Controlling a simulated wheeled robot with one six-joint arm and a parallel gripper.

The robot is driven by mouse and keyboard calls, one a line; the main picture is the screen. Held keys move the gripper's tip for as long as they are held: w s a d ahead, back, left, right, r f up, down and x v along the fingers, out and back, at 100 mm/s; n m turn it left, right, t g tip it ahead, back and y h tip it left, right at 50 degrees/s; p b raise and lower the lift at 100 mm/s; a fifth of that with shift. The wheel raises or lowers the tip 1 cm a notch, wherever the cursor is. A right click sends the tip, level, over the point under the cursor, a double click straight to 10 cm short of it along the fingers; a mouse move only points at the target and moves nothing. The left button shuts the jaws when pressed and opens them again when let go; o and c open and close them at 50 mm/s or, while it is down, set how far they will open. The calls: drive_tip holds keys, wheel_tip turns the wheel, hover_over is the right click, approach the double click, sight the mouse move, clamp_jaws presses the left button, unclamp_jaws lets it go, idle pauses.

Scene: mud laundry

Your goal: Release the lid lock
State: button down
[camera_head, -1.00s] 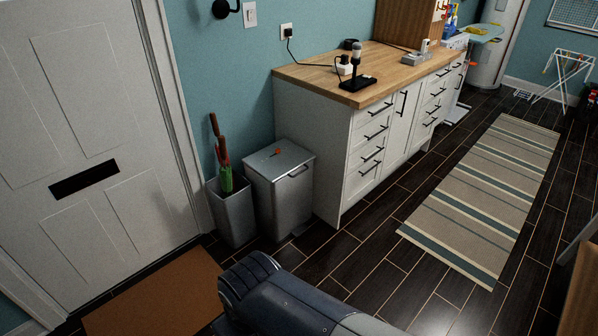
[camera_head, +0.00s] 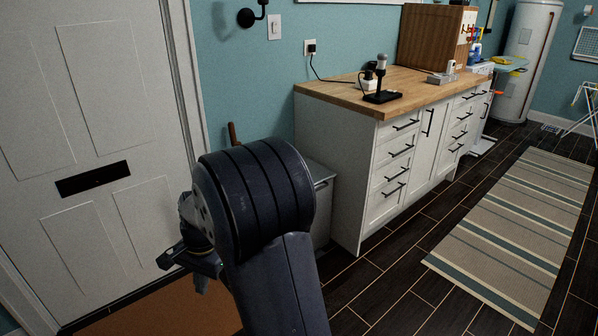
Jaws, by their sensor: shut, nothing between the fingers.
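The grey metal bin with the hinged lid (camera_head: 319,173) stands at the left end of the counter. My arm covers most of it; only the right part of its lid and front shows. The small orange-red piece on top of the lid, which may be the lock, is hidden behind my arm. My gripper (camera_head: 180,262) is at the left of my arm, in front of the white door and above the brown doormat. It is shut and empty, and is apart from the bin in the picture.
The white door (camera_head: 95,130) fills the left side, with the doormat (camera_head: 170,310) below. A brown handle (camera_head: 232,133) sticks up behind my arm. The wood-topped counter (camera_head: 420,90) stands right of the bin. Dark floor and a striped rug (camera_head: 515,230) lie to the right.

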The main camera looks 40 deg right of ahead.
drive_tip(key=w+d+f+m+b, duration=0.1)
drive_tip(key=w+f+m+b, duration=0.1)
drive_tip(key=f, duration=0.4)
drive_tip(key=w+f+m+b, duration=0.2)
drive_tip(key=w+f, duration=0.3)
drive_tip(key=shift+w+d+f+g+y, duration=0.25)
drive_tip(key=shift+d+f+g+y, duration=0.05)
drive_tip(key=shift+d+f+y, duration=0.1)
